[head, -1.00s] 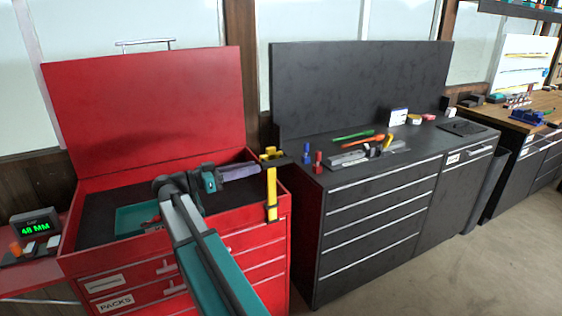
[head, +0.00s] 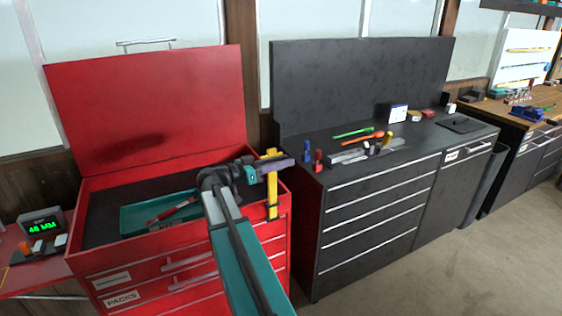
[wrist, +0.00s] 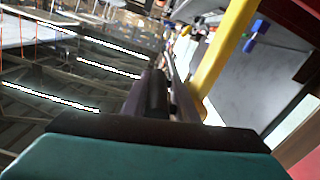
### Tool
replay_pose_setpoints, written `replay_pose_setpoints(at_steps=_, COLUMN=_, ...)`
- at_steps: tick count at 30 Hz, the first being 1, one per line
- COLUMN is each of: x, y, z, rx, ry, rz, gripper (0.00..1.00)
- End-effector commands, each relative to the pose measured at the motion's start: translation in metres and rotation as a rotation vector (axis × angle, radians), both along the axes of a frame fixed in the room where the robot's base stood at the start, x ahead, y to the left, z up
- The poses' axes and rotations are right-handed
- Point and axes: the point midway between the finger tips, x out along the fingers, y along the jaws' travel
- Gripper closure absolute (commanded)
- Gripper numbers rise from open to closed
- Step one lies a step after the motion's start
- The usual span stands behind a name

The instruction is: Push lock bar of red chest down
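The red chest (head: 84,262) stands at the left with its lid raised. Its yellow lock bar (head: 271,192) stands upright at the front right corner, with a short crosspiece near the top. The bar also shows in the wrist view (wrist: 225,50), slanting just right of my fingers. My gripper (head: 287,162) points right, and its purple-grey fingers cross in front of the upper part of the bar. In the wrist view my fingers (wrist: 162,92) lie close together with nothing visible between them. I cannot tell whether they touch the bar.
A teal tray (head: 130,222) with a red-handled tool (head: 172,210) lies in the chest. A black cabinet (head: 385,215) with small tools on top stands right of the chest. A display (head: 40,224) reading 48 MM sits at the left. Free floor lies at the front right.

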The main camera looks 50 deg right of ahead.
Motion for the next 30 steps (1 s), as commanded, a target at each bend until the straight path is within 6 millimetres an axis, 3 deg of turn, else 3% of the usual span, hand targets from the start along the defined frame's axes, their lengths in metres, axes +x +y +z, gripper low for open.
replay_pose_setpoints(at_steps=9, x=-0.001, y=-0.002, z=0.000, rx=0.000, ry=0.000, rz=-0.001, gripper=0.74)
replay_pose_setpoints(at_steps=14, x=-0.001, y=-0.002, z=0.000, rx=0.000, ry=0.000, rz=0.000, gripper=0.99)
replay_pose_setpoints(at_steps=23, x=0.000, y=-0.003, z=-0.002, rx=-0.001, ry=0.000, rz=0.000, gripper=1.00)
replay_pose_setpoints(at_steps=30, x=0.000, y=-0.003, z=-0.017, rx=-0.002, ry=0.001, rz=0.001, gripper=1.00)
